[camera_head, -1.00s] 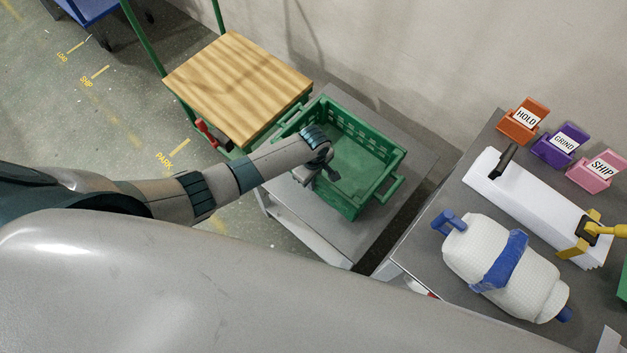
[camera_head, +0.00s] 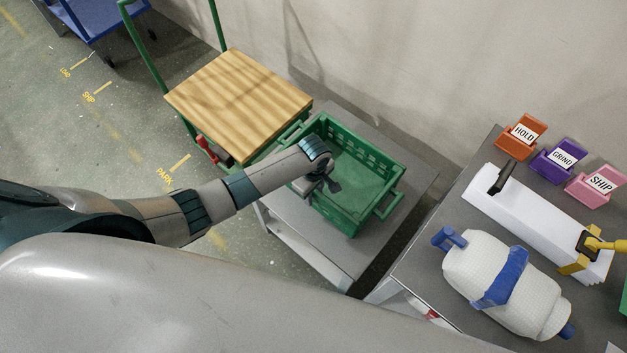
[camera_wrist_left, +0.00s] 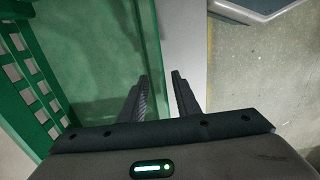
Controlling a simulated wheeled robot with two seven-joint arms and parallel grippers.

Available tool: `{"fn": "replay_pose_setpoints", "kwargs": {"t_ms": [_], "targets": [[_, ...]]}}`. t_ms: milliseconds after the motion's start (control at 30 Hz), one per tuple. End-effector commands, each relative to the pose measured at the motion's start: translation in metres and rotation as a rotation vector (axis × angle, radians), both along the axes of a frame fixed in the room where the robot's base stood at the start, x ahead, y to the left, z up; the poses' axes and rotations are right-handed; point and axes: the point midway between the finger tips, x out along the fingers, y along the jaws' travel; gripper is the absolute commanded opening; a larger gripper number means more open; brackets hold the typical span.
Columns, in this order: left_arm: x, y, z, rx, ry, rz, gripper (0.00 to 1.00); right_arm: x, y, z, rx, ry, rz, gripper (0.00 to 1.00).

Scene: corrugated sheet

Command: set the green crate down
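The green crate (camera_head: 352,235) stands upright and looks empty on a low grey table (camera_head: 325,250). It fills the left part of the left wrist view (camera_wrist_left: 90,50). My left gripper (camera_head: 322,186) is over the near left side of the crate. In the left wrist view its two fingers (camera_wrist_left: 160,98) stand apart, with a clear gap between them. The left finger shows against the green and the right one against grey; I see no firm grip on the wall. My right gripper is out of view.
A green cart with a wooden top (camera_head: 238,98) stands close behind the crate's left side. At the right, a grey bench (camera_head: 425,255) holds orange, purple and pink bins, a white block and a white padded bundle (camera_head: 505,280). A wall (camera_head: 400,60) is behind.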

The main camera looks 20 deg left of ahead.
Motion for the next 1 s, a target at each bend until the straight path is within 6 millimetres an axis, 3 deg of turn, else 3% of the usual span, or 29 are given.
{"fn": "replay_pose_setpoints", "kwargs": {"t_ms": [300,500,1000], "targets": [[0.001,0.000,0.057,-0.002,-0.002,0.000,0.30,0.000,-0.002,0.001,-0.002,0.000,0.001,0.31],[0.001,0.000,0.081,-0.001,-0.002,0.000,0.30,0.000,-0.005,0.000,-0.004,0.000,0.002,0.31],[0.000,0.000,0.089,0.000,0.000,0.001,0.30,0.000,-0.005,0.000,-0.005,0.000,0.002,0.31]]}}
